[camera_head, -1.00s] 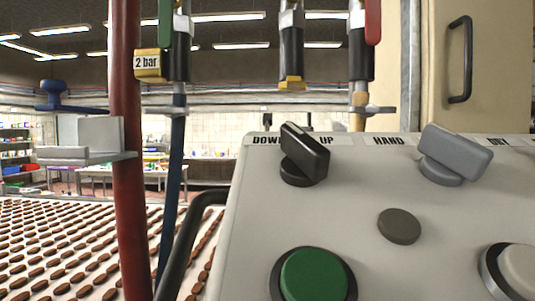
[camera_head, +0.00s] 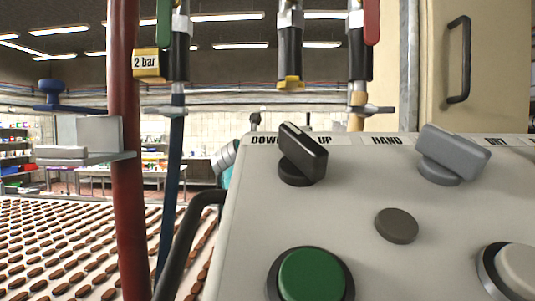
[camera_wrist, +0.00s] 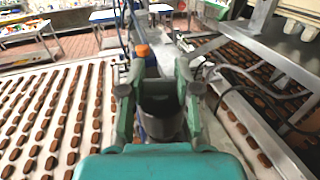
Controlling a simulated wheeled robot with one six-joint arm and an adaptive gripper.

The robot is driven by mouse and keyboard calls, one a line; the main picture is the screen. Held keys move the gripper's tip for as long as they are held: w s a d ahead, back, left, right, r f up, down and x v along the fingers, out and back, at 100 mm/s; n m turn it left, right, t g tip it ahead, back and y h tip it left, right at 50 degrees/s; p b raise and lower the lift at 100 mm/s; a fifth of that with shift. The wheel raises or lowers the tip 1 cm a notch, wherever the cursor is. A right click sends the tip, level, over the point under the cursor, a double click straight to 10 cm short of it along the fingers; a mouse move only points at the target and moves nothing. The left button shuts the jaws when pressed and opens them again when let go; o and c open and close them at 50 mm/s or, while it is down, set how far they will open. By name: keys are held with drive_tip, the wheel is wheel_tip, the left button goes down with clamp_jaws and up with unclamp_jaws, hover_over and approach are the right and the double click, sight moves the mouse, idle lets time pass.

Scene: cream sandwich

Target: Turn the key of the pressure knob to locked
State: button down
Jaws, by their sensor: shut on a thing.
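In the wrist view my gripper (camera_wrist: 158,84) has grey-green fingers closed around a dark grey round piece (camera_wrist: 161,106). I cannot tell for sure whether this piece is the pressure knob or its key. A blue part shows below it and an orange cap (camera_wrist: 142,50) lies just beyond the fingers. In the head view the control panel hides most of my arm; only a teal and grey part shows at its left edge. No key or locked mark can be read in either view.
The control panel (camera_head: 370,230) has a black selector (camera_head: 303,152), a grey selector (camera_head: 453,153) and a green button (camera_head: 312,275). A red pipe (camera_head: 126,200) and a "2 bar" tag (camera_head: 146,63) stand left. Rows of chocolate pieces lie on a belt (camera_wrist: 75,100).

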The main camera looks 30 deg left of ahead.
drive_tip(key=shift+f+m+h, duration=0.1)
drive_tip(key=shift+m+h, duration=0.5)
drive_tip(key=shift+h, duration=0.3)
drive_tip(key=shift+t, duration=0.3)
drive_tip(key=c, duration=0.8)
unclamp_jaws()
drive_tip(key=shift+s, duration=0.15)
drive_tip(key=s+d, duration=0.2)
drive_tip(key=s, duration=0.9)
drive_tip(key=shift+s, duration=0.35)
